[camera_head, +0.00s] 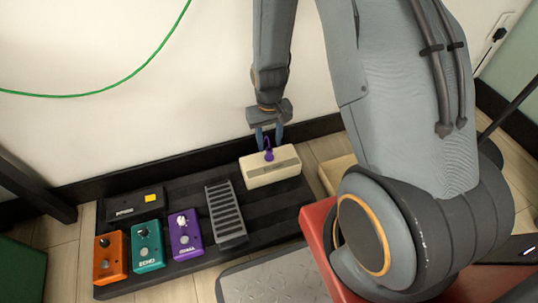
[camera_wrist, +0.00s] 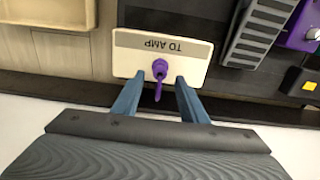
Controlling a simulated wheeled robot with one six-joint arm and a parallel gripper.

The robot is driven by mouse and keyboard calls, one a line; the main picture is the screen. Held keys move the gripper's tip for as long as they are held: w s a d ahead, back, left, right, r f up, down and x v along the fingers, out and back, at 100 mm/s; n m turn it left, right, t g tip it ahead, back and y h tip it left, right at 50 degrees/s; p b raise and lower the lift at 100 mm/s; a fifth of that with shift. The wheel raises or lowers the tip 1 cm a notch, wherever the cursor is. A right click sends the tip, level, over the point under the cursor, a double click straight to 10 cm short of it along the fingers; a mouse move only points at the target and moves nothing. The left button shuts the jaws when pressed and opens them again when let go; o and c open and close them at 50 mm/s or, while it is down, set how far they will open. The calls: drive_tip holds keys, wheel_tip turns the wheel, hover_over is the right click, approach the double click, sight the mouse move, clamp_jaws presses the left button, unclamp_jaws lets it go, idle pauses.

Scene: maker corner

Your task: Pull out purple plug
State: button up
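The purple plug (camera_head: 269,154) sits upright in the top of a cream box (camera_head: 287,166) at the back right of the pedalboard. In the wrist view the purple plug (camera_wrist: 159,68) shows with a short purple stem or cable curving towards me, and the cream box (camera_wrist: 195,67) bears the label "TO AMP". My gripper (camera_head: 269,146) points down over the box. In the wrist view my gripper's (camera_wrist: 160,80) two blue fingers stand apart, one on each side of the plug, with gaps visible. Whether the fingertips reach the plug's height is hard to tell.
The black pedalboard (camera_head: 262,228) also carries a grey ribbed pedal (camera_head: 226,214) and purple (camera_head: 186,234), teal (camera_head: 148,246) and orange (camera_head: 111,258) pedals. A black box (camera_head: 135,204) lies behind them. The white wall is close behind. A red surface (camera_head: 318,228) is at the front right.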

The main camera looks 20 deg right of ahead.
sight(269, 149)
drive_tip(key=shift+f+b, duration=0.9)
drive_tip(key=shift+f, duration=1.85)
drive_tip(key=shift+p, duration=0.8)
clamp_jaws()
drive_tip(key=shift+r, duration=0.15)
drive_tip(key=shift+r+p, duration=2.65)
drive_tip(key=shift+r, duration=0.25)
